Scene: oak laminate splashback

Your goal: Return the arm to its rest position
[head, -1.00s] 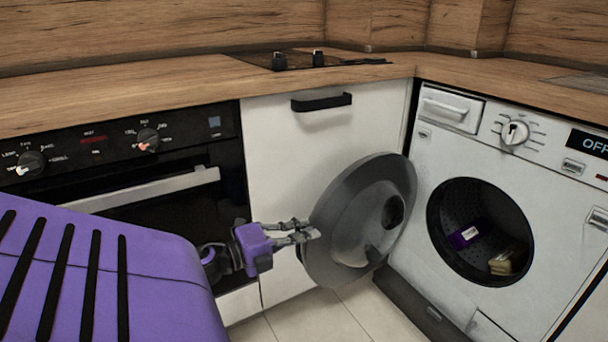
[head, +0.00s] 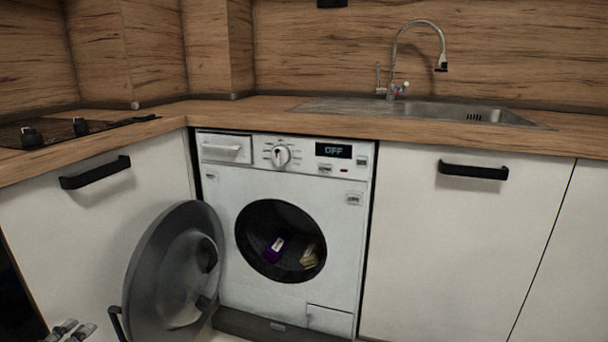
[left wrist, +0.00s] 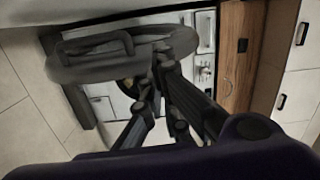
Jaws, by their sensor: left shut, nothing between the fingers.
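My left gripper (head: 74,330) shows only by its grey fingertips at the bottom left of the head view. It is shut and empty, left of the open round washing machine door (head: 160,268) with a gap between them. In the left wrist view the gripper's dark fingers (left wrist: 152,85) reach toward the grey door (left wrist: 85,65), which lies across the upper left. How far apart they are in depth is hard to tell there. The rest of my left arm is outside the head view. My right gripper is not in view.
The washing machine (head: 290,192) reads OFF. Its open drum (head: 262,222) holds a purple packet (head: 274,247) and a yellowish item (head: 309,257). A white cabinet (head: 90,200) with a black handle (head: 95,173) stands left. The wooden counter (head: 240,112) bears a hob (head: 60,128) and sink (head: 450,112).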

